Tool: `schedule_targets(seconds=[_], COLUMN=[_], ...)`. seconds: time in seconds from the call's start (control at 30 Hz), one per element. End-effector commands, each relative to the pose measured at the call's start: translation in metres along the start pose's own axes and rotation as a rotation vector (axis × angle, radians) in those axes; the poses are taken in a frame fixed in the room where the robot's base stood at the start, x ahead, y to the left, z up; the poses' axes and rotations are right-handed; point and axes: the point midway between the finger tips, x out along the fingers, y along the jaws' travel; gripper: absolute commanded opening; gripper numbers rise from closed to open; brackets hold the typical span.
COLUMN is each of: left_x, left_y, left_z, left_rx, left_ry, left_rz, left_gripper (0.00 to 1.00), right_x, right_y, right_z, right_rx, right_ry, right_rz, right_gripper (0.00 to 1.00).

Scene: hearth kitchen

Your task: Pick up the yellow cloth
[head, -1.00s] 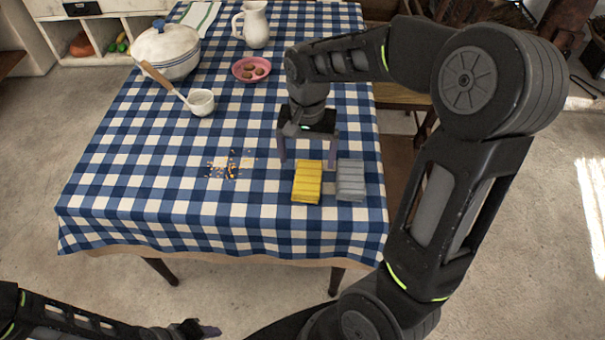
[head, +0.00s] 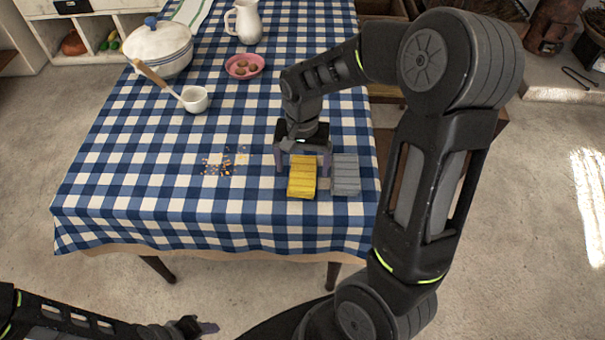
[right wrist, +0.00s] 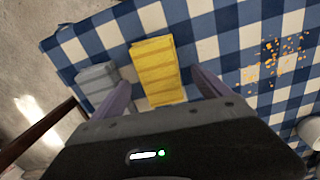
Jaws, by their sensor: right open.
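The folded yellow cloth (head: 302,177) lies on the checked tablecloth near the table's front right. It also shows in the right wrist view (right wrist: 156,68), between the lines of the two fingers and ahead of them. My right gripper (head: 303,168) is open and empty, low over the table at the cloth's far end, its fingers on either side. I cannot tell whether the fingers touch the cloth or the table. A folded grey cloth (head: 346,176) lies just right of the yellow one, close to my right finger. My left gripper (head: 207,327) is at the bottom edge, away from the table.
Orange crumbs (head: 226,163) lie left of the yellow cloth. A white ladle (head: 195,99), a lidded pot (head: 163,50), a pink dish (head: 244,66) and a white pitcher (head: 248,22) stand farther back. The table's front left is clear.

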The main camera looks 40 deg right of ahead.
Motion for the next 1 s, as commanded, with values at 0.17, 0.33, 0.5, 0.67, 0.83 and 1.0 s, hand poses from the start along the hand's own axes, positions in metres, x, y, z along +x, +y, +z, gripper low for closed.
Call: schedule_targets(seconds=[0.17, 0.33, 0.5, 0.67, 0.83, 1.0], left_x=[-0.001, -0.001, -0.001, -0.001, -0.001, -0.001], left_y=[0.001, 0.001, 0.001, 0.000, 0.001, 0.001], left_z=[0.000, 0.000, 0.000, 0.000, 0.000, 0.000], left_rx=[0.000, 0.000, 0.000, 0.000, 0.000, 0.000], left_ry=[0.000, 0.000, 0.000, 0.000, 0.000, 0.000], left_rz=[0.000, 0.000, 0.000, 0.000, 0.000, 0.000], left_gripper=[0.40, 0.40, 0.40, 0.40, 0.40, 0.40], right_x=[0.023, 0.025, 0.025, 0.025, 0.025, 0.025], right_y=[0.001, 0.000, 0.000, 0.000, 0.000, 0.000], right_z=[0.000, -0.001, -0.001, -0.001, -0.001, -0.001], right_rx=[0.000, 0.000, 0.000, 0.000, 0.000, 0.000], right_ry=[-0.002, 0.001, 0.000, 0.000, 0.000, 0.000], right_rz=[0.002, -0.001, -0.001, -0.001, -0.001, 0.000], right_gripper=[0.87, 0.87, 0.87, 0.87, 0.85, 0.71])
